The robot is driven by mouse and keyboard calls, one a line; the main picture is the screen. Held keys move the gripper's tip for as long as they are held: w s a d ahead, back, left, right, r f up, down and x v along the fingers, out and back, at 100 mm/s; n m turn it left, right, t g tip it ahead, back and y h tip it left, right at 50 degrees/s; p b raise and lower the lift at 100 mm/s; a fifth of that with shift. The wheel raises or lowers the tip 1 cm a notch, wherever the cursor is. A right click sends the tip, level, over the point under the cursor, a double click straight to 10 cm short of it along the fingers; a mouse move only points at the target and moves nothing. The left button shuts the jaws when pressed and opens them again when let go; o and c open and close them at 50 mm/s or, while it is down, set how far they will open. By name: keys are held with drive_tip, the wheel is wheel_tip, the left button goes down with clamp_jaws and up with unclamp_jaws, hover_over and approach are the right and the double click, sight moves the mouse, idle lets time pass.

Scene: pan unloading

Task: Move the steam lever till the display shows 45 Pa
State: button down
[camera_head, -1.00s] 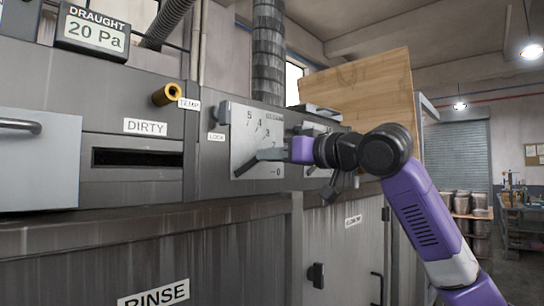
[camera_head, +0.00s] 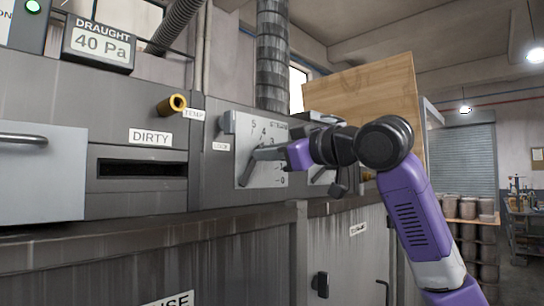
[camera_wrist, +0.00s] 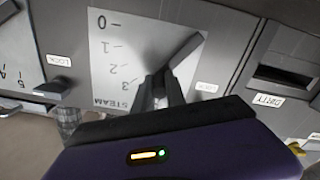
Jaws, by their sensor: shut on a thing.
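The draught display (camera_head: 100,43) at the upper left of the head view reads 40 Pa. The steam lever (camera_head: 250,168) is a grey bar on a pale scale plate (camera_head: 244,130), tilted up to the right from its lower-left end. In the wrist view the lever (camera_wrist: 187,51) crosses the plate marked STEAM (camera_wrist: 103,60), with its outer end between my fingers. My gripper (camera_wrist: 160,92) is shut on the lever. In the head view my gripper (camera_head: 286,155) partly hides the lever's end and the scale, so the exact mark is unclear.
A brass-coloured knob (camera_head: 172,105) marked TEMP sticks out left of the plate. A slot marked DIRTY (camera_head: 140,170) is further left. Another lever plate (camera_wrist: 15,75) stands close by. A wooden board (camera_head: 365,85) rises behind my arm.

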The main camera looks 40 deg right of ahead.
drive_tip(key=shift+a+r+n, duration=0.2)
drive_tip(key=shift+a+n, duration=0.1)
drive_tip(key=shift+n, duration=0.2)
drive_tip(key=c, duration=1.4)
unclamp_jaws()
drive_tip(key=shift+o, duration=0.2)
drive_tip(key=s+b, duration=0.2)
drive_tip(key=s, duration=0.6)
